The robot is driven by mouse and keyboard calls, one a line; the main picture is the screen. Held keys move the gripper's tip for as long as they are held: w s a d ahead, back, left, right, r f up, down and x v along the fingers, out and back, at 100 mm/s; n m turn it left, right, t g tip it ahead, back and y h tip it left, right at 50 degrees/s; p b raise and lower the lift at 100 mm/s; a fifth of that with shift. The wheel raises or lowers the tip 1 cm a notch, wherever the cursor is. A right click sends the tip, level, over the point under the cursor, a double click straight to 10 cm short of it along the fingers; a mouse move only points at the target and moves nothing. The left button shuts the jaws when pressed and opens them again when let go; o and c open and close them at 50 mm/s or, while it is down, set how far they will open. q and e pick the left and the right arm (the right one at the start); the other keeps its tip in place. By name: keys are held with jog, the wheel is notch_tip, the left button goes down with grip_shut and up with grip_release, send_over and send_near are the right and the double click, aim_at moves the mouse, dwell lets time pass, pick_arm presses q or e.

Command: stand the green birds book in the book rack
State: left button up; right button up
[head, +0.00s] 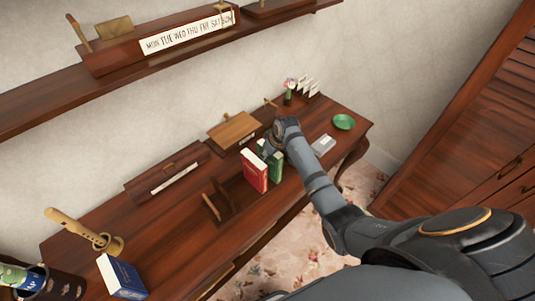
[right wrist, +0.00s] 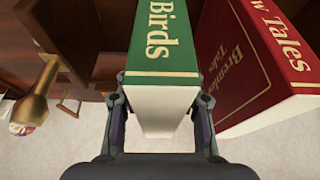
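The green birds book (head: 275,165) stands upright on the wooden desk beside a red book (head: 256,171). My right gripper (head: 268,148) is at the green book, partly hidden behind my own arm. In the right wrist view the green cover with "Birds" (right wrist: 162,38) lies between the two fingers of my right gripper (right wrist: 161,105), which touch its sides. The red book (right wrist: 262,60) is close on the right there. A dark wooden book rack (head: 212,207) with an upright end is left of the red book; its far part is hidden by the books. My left gripper is not in view.
Wooden boxes (head: 234,131) line the wall side. A grey box (head: 323,144) and green dish (head: 344,122) are at the right. A shelf (head: 40,102) hangs above.

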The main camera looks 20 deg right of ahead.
jog(key=shift+o, duration=0.5)
jog(key=b+v, duration=0.1)
jog(key=v, duration=1.1)
jog(key=shift+w+r, duration=0.15)
jog(key=shift+r, duration=0.05)
